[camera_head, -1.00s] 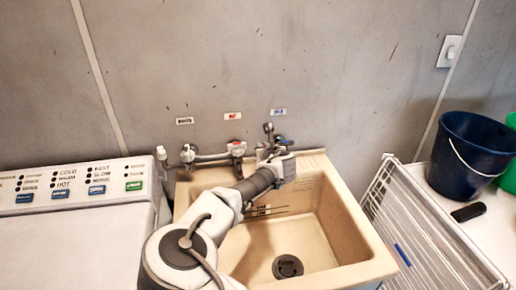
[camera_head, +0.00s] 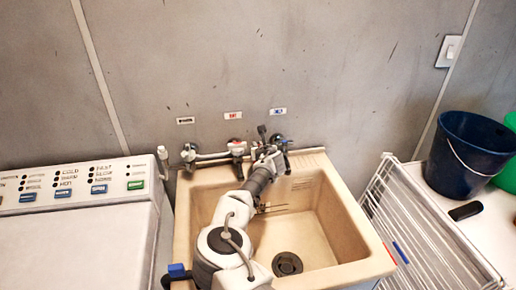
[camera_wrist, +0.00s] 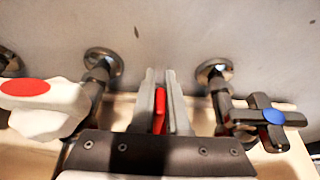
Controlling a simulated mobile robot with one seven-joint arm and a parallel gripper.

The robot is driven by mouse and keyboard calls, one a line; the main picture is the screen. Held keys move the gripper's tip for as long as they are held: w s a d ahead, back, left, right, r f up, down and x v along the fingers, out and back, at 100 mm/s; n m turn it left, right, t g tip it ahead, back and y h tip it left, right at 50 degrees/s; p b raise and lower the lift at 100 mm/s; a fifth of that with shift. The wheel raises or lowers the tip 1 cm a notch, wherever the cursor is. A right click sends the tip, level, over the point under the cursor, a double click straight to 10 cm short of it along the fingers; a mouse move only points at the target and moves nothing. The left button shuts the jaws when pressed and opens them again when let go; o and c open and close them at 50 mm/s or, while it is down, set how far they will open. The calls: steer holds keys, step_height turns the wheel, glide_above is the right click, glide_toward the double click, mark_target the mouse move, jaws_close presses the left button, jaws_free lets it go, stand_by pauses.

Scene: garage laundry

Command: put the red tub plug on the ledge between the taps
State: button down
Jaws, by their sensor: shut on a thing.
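The red plug (camera_wrist: 159,110) shows as a narrow red strip between the fingers of my gripper (camera_wrist: 161,92) in the wrist view. My gripper is shut on it. The gripper lies between a tap with a white handle and red disc (camera_wrist: 40,105) on its left and a dark cross-handled tap with a blue disc (camera_wrist: 270,117) on its right. The pale ledge (camera_wrist: 124,106) shows partly beneath. In the head view my gripper (camera_head: 268,148) is at the back edge of the beige tub (camera_head: 345,225). The plug is hidden there, and I cannot tell whether it touches the ledge.
The washer (camera_head: 80,200) stands left of the tub. A white wire rack (camera_head: 425,235) leans at the right, near a dark blue bucket (camera_head: 468,153). A grey wall (camera_head: 300,60) rises behind the taps. The tub's drain (camera_head: 287,264) is open to view.

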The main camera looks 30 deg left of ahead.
steer(key=shift+w+a+f, duration=0.1)
steer(key=shift+w+f, duration=0.05)
steer(key=shift+f, duration=0.6)
steer(key=shift+f, duration=0.1)
steer(key=c, duration=0.9)
jaws_free()
steer(key=shift+r, duration=0.2)
steer(key=shift+v, duration=6)
steer(key=shift+f, duration=0.1)
